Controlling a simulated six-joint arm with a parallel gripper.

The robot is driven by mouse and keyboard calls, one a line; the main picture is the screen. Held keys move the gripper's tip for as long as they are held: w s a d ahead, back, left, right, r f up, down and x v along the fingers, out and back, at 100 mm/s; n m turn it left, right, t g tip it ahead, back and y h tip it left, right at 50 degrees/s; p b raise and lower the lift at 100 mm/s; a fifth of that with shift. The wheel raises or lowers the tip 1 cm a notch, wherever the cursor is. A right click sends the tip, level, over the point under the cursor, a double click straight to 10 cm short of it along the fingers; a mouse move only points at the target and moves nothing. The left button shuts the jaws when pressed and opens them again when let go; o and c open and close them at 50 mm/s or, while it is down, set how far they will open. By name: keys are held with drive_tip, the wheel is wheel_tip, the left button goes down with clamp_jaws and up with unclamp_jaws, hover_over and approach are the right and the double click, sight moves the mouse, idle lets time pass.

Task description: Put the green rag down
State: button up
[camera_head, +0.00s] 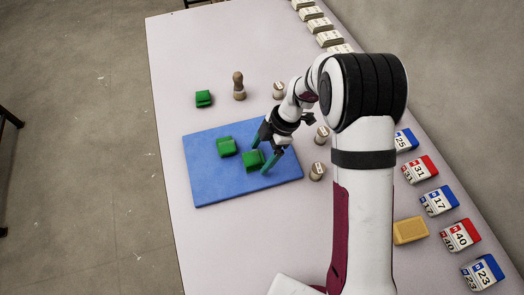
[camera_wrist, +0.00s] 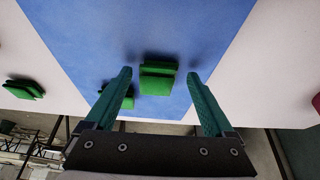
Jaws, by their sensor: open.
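Three folded green rags are in view. One green rag (camera_head: 253,161) lies on the blue mat (camera_head: 207,190), between or just below the open fingers of my gripper (camera_head: 262,156). In the wrist view this rag (camera_wrist: 158,78) is centred between the two teal fingers (camera_wrist: 158,74), with a visible gap on each side. A second green rag (camera_head: 227,147) lies on the mat just left of it, and is partly hidden by a finger in the wrist view (camera_wrist: 122,98). A third green rag (camera_head: 204,98) lies on the white table above the mat.
A brown and grey peg-like figure (camera_head: 239,88) stands beyond the mat. Small labelled pale pieces (camera_head: 317,171) stand right of it. A yellow block (camera_head: 410,230) and several red and blue numbered boxes (camera_head: 460,236) line the table's right side. The table's left part (camera_head: 175,60) is clear.

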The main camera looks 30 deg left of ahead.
drive_tip(key=d+r+m, duration=0.3)
drive_tip(key=d+r, duration=0.2)
drive_tip(key=r, duration=0.3)
drive_tip(key=d+r+m, duration=0.3)
drive_tip(key=d+r, duration=0.1)
drive_tip(key=r, duration=0.4)
drive_tip(key=s+d+r+m+t, duration=0.1)
drive_tip(key=s+d+m, duration=0.6)
drive_tip(key=m, duration=0.6)
drive_tip(key=s+d+r+m+t+h, duration=0.1)
drive_tip(key=s+d+r+m+t, duration=0.1)
drive_tip(key=s+d+m, duration=0.6)
drive_tip(key=s+m, duration=0.3)
drive_tip(key=m, duration=0.2)
drive_tip(key=shift+d+r+m, duration=0.15)
drive_tip(key=shift+m, duration=0.15)
idle(0.5)
